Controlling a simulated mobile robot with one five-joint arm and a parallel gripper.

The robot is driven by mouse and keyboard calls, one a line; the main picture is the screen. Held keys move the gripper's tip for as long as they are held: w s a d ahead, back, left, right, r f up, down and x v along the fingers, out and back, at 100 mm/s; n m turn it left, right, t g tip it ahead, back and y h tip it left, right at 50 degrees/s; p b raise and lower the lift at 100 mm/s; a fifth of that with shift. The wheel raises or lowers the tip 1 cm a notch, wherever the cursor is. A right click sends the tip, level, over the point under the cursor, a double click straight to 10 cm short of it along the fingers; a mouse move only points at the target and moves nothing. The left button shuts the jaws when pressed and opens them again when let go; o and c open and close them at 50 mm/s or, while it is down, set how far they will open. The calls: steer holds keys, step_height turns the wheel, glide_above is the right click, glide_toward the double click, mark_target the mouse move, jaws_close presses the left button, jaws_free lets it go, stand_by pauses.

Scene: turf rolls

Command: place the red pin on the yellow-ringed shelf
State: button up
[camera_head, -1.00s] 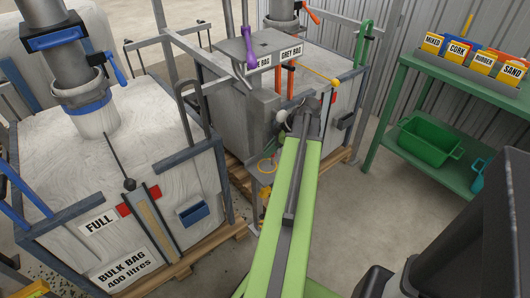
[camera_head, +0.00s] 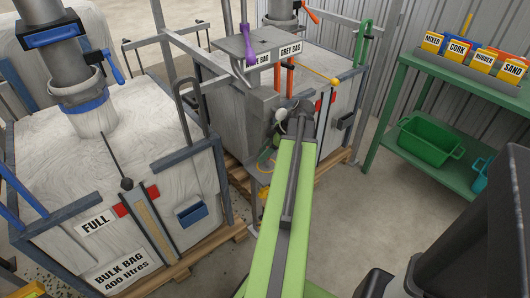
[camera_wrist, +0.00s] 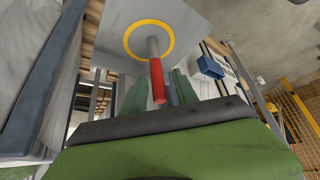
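The red pin (camera_wrist: 158,88) shows in the wrist view with its red end toward me and its grey end over the middle of the yellow ring (camera_wrist: 128,40). The ring lies on a light grey shelf (camera_wrist: 185,28). I cannot tell whether the pin's far end touches the shelf. In the head view, part of the ringed shelf (camera_head: 257,180) shows left of my arm, and the pin is hidden. My gripper (camera_head: 298,118) is at the arm's far end by the shelf.
A framed white bulk bag (camera_head: 100,165) on a pallet stands at left, and a grey bag unit (camera_head: 335,105) stands behind my arm. A green bench (camera_head: 450,90) with labelled boxes and a green tub (camera_head: 428,142) is at right. The floor between is clear.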

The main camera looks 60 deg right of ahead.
steer(key=p+v, duration=0.2)
steer(key=v, duration=0.1)
steer(key=shift+w+a+r, duration=0.1)
steer(key=shift+w+r, duration=0.05)
steer(key=shift+w, duration=0.15)
steer(key=s+d, duration=0.5)
steer(key=s, duration=0.6)
steer(key=shift+s+d, duration=0.15)
steer(key=shift+d, duration=0.15)
